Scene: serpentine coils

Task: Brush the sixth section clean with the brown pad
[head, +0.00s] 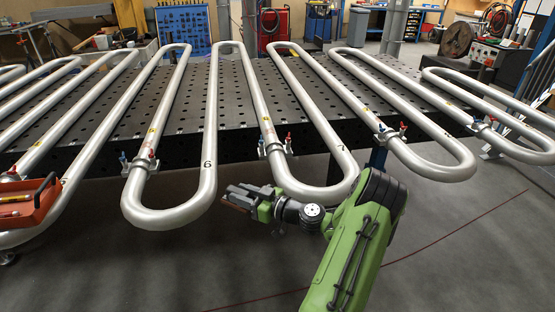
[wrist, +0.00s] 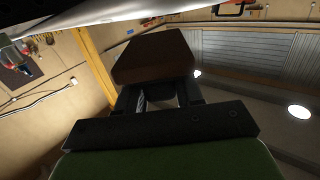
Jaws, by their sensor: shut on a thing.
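The sixth section (head: 208,182) is a grey metal pipe loop marked with a black 6, its lower bend hanging past the table's near edge. My gripper (head: 240,195) is just right of this bend, between it and the loop marked 7. It is shut on the brown pad (wrist: 153,57), a dark brown block that fills the middle of the wrist view. In the head view only a thin brown edge of the pad shows under the jaws. A pale pipe surface (wrist: 100,12) crosses the top of the wrist view; I cannot tell if the pad touches it.
The seventh section (head: 325,193) runs close above my arm. Clamps with red and blue handles (head: 152,154) sit on the pipes. A red tray (head: 35,208) hangs at the far left. The perforated table (head: 190,125) lies behind. The grey floor in front is mostly clear.

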